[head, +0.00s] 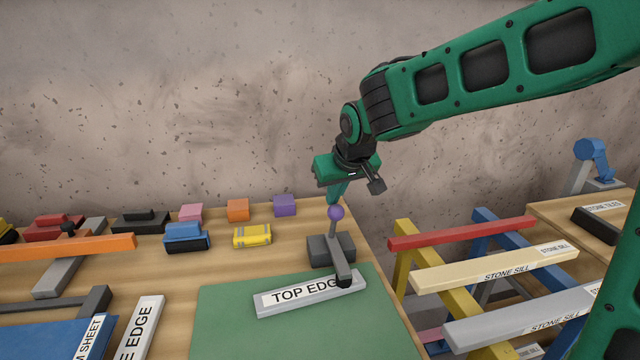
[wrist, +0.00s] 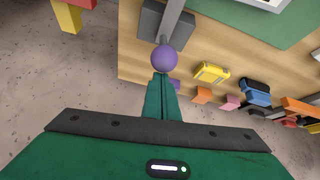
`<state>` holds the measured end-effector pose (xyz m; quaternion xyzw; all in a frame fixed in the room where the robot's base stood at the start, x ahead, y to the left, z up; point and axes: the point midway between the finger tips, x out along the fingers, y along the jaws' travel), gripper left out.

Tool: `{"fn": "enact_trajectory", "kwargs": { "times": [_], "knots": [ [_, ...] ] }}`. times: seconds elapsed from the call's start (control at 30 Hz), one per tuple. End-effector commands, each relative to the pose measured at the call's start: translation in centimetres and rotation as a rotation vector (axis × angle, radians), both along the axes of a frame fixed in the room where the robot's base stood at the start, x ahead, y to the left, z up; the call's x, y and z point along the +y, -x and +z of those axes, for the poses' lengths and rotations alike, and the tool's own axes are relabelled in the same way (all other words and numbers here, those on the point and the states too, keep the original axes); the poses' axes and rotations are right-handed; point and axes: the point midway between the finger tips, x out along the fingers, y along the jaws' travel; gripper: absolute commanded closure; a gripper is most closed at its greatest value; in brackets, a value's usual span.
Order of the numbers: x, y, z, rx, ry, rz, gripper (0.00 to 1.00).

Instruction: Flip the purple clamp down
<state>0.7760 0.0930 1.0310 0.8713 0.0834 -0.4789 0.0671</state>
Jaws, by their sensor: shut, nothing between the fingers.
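The purple clamp has a round purple knob (head: 336,213) on a grey lever that stands up from a dark grey base (head: 320,250) on the bench. Its grey arm reaches forward to a black tip over the grey bar labelled TOP EDGE (head: 310,295). My gripper (head: 334,197) is shut and empty, pointing down just above the knob. In the wrist view the purple knob (wrist: 165,59) lies right at the tips of my shut fingers (wrist: 161,78). I cannot tell whether they touch. The lower lever is partly hidden behind the knob there.
A green mat (head: 230,325) lies under the labelled bar. A yellow block (head: 252,236) and purple block (head: 285,205) lie left of the clamp. A rack with a red bar (head: 460,233) and stone sills stands to the right, past the bench edge.

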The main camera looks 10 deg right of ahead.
Motion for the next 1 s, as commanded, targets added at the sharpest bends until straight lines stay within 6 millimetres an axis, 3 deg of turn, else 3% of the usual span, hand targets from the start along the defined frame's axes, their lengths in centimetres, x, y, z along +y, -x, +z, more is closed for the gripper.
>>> {"fn": "enact_trajectory", "kwargs": {
  "times": [0.3,0.83,1.0],
  "knots": [
    [-0.1,1.9,-0.7,0.011,0.003,0.002,1.0],
    [0.2,2.2,-0.9,0.014,0.001,0.009,1.0],
    [0.3,2.5,-0.1,0.009,-0.001,0.011,1.0]
  ]
}}
